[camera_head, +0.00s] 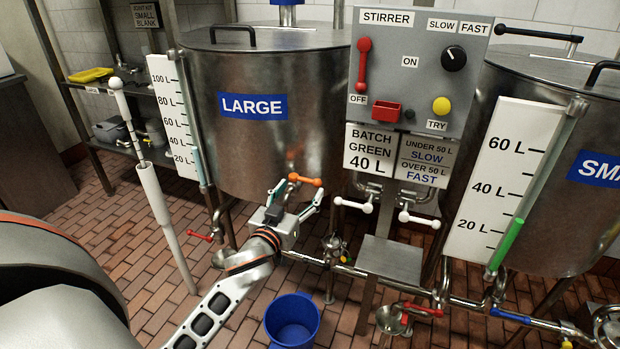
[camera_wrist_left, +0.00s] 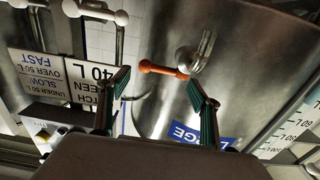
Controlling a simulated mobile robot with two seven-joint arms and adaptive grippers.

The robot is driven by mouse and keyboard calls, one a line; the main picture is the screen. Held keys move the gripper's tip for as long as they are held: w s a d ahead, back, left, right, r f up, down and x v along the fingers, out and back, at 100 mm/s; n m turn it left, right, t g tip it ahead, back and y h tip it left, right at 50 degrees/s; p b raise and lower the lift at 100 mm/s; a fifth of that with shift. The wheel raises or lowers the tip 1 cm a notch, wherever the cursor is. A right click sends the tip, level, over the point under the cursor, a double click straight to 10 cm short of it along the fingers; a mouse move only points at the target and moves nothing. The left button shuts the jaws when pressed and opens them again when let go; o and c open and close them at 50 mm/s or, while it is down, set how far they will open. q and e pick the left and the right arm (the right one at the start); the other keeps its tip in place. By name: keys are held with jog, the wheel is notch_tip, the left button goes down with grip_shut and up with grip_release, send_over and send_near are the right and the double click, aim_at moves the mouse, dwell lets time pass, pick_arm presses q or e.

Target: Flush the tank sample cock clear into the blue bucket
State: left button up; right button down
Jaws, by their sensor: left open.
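The orange-handled cock (camera_head: 305,181) sits low on the front of the steel tank marked LARGE (camera_head: 262,150). The orange handle also shows in the left wrist view (camera_wrist_left: 163,69), lying crosswise just beyond the fingertips, with a metal spout (camera_wrist_left: 195,52) beside it. My left gripper (camera_head: 295,198) is open and empty, just below and in front of the handle; its two fingers (camera_wrist_left: 158,92) stand apart in the wrist view. Whether it touches the handle I cannot tell. The blue bucket (camera_head: 292,320) stands on the floor, below and beside my left arm. Its inside looks empty.
A grey stirrer panel (camera_head: 415,75) stands right of the tank, with white-handled valves (camera_head: 352,205) below it. A steel stand (camera_head: 390,258) and pipes with red (camera_head: 423,309) and blue handles are at the right. A white post (camera_head: 165,225) stands at the left.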

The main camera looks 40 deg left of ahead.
aim_at(307, 181)
pick_arm(q)
jog(key=x, duration=0.6)
jog(key=shift+f+b, duration=0.1)
jog(key=shift+b, duration=0.2)
jog(key=c, duration=1.5)
pick_arm(e)
jog(key=shift+w+a+r, duration=0.2)
jog(key=shift+w, duration=0.1)
